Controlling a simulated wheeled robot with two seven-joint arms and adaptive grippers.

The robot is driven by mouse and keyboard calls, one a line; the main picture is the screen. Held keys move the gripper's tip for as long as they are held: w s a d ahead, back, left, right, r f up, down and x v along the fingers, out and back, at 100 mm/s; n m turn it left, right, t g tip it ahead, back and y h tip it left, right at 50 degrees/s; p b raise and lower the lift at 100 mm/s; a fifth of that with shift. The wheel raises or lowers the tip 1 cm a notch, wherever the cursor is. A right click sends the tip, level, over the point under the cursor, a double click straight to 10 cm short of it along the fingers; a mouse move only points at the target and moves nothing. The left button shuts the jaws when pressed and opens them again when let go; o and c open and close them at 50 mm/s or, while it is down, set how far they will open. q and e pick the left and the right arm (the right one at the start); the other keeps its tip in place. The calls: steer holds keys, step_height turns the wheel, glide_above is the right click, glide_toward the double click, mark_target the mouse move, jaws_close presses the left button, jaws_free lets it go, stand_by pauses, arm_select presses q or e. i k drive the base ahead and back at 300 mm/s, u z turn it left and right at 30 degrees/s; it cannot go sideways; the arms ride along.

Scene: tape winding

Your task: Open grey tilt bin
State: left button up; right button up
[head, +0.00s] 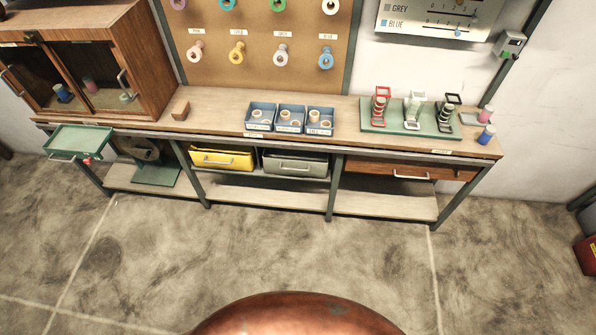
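The grey tilt bin (296,165) hangs under the workbench top, just right of the yellow bin. Its front has a pale bar handle, and it looks closed or nearly so; its inside cannot be made out. The yellow bin (222,160) beside it also has a handle on its front. Neither of my grippers is in view.
The workbench (220,112) carries blue trays (290,119), a green board (410,126) with stands, and a wooden cabinet (135,50). A wooden drawer (400,171) is right of the grey bin, a green tray (78,139) at left. The floor in front is clear.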

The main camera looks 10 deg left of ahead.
mark_target(284, 161)
steer(key=k, duration=0.6)
steer(key=u, duration=0.7)
steer(key=i, duration=1.05)
steer(key=z, duration=0.2)
